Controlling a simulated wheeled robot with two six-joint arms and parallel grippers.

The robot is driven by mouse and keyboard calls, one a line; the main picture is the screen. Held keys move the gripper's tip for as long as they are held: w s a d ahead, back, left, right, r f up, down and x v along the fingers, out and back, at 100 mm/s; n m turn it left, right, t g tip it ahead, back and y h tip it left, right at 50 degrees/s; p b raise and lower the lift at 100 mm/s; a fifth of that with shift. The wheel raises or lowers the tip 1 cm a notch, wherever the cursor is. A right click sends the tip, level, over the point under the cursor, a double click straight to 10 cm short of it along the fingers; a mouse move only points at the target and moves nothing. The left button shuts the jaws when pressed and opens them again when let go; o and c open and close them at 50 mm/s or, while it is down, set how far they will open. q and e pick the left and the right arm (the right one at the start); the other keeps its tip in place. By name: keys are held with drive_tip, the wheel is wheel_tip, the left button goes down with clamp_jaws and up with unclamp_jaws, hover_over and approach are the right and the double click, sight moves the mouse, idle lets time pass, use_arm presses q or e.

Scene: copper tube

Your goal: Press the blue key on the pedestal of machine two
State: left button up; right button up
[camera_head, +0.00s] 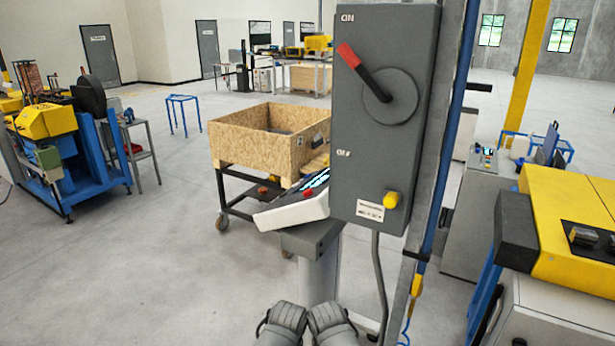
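A grey pedestal (317,262) with a tilted white control panel (285,212) stands straight ahead. The panel has a dark, blue-lit area (318,183) and a red button (308,193); its right part is hidden behind a grey switch box. No single blue key can be made out, and no machine number is readable. Two grey parts of mine, seemingly my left gripper (283,324) and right gripper (331,324), show side by side at the bottom edge, below and apart from the panel. Their fingers cannot be made out.
The switch box (350,185) with a red-black lever (363,72) stands close in front. A wooden crate (250,142) on a black cart is behind the panel. A yellow machine (565,225) and another console (482,175) are right. A blue-yellow machine (75,150) is left. Floor front left is clear.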

use_arm(q)
clamp_jaws()
idle(1.4)
